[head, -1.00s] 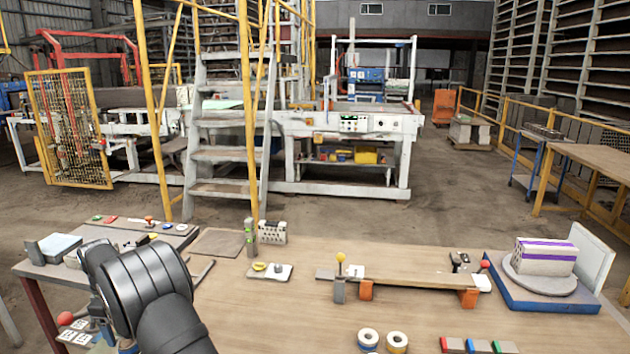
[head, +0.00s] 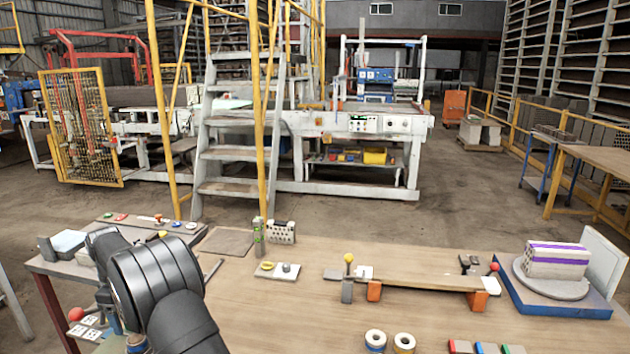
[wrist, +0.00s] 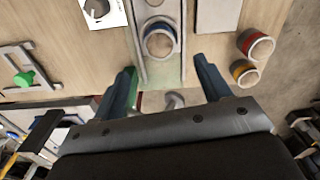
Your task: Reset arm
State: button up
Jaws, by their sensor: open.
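In the wrist view my gripper (wrist: 165,85) is open. Its two blue-grey fingers stand apart with nothing gripped between them. Beyond the fingertips lies a grey-green strip (wrist: 160,70) with a round ring on it. In the head view my dark arm covers the left front of the workbench (head: 290,325), and the gripper itself is hidden there. A hollow brick (head: 556,260) with purple bands rests on a round grey turntable (head: 530,285) over a blue base at the right.
A raised wooden plank (head: 425,283) on orange supports crosses the bench middle. A yellow-knobbed lever (head: 348,262) stands at its left end. Two tape rolls (head: 404,342) and several coloured blocks (head: 485,348) lie at the front edge. Bare bench lies between my arm and the tape rolls.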

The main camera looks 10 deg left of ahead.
notch_tip(320, 180, down, 9)
jog(key=shift+r, duration=0.1)
notch_tip(320, 180, up, 5)
jog(key=shift+r, duration=0.35)
dwell(0.3)
